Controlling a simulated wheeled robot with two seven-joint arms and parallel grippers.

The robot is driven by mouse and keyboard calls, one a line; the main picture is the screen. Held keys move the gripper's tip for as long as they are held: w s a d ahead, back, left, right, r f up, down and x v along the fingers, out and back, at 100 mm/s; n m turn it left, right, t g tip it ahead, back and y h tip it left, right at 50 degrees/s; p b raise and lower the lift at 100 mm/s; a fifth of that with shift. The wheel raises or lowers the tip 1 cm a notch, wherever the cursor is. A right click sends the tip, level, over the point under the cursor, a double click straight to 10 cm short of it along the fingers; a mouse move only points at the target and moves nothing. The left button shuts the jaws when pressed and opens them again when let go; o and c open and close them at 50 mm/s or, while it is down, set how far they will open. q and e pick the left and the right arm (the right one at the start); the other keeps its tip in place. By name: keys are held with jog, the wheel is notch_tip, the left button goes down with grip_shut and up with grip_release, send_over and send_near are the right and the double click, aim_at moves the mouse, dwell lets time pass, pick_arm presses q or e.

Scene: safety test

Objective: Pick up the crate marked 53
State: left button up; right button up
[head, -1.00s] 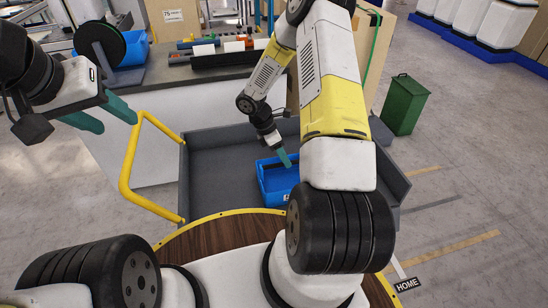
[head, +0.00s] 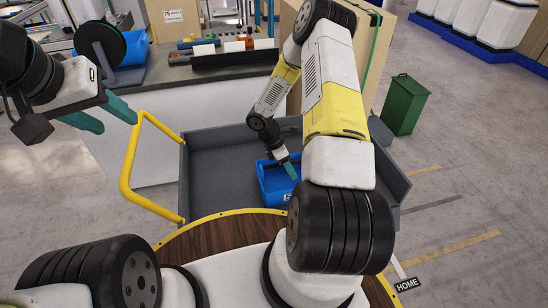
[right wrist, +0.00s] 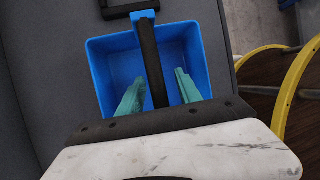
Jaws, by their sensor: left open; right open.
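A blue crate (head: 268,187) stands in the grey cart, partly hidden behind my right arm. I cannot read a number on it. In the right wrist view the open-topped crate (right wrist: 103,73) has a dark bar (right wrist: 151,65) running over its middle. My right gripper (head: 291,172) is open and low at the crate. Its two teal fingers (right wrist: 158,90) lie on either side of the bar, with no visible grip on it; whether they touch it I cannot tell. My left gripper (head: 118,114) is open and empty, away at the left.
The grey cart (head: 210,181) has walls around the crate and a yellow handle (head: 129,165) at its left. A workbench (head: 190,74) with a black reel (head: 99,43) stands behind it. A green bin (head: 405,104) stands right of the cart.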

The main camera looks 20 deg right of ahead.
jog(key=shift+f, duration=0.2)
dwell(0.3)
grip_shut()
dwell(1.3)
